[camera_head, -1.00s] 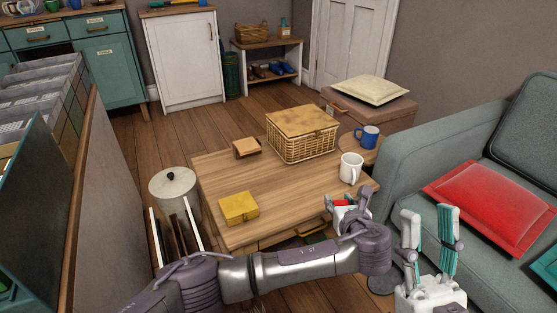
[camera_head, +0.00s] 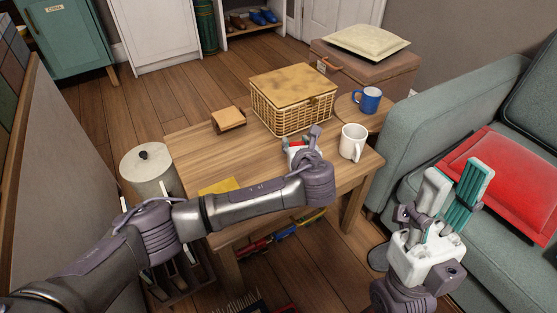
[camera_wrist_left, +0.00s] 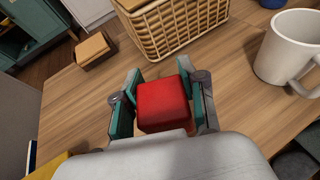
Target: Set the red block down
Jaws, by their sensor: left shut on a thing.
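The red block (camera_wrist_left: 163,103) is between the teal fingers of my left gripper (camera_wrist_left: 160,76), which is shut on it. In the head view the red block (camera_head: 297,143) shows only as a small red patch. My left gripper (camera_head: 298,147) is over the wooden table (camera_head: 200,152), in front of the wicker basket and left of the white mug. I cannot tell whether the block touches the tabletop. My right gripper (camera_head: 459,184) is open and empty, right of the table and in front of the sofa.
A yellow box (camera_head: 219,186) is partly behind my left arm. Bare wood lies left of the gripper. The sofa (camera_head: 408,135) is at the right.

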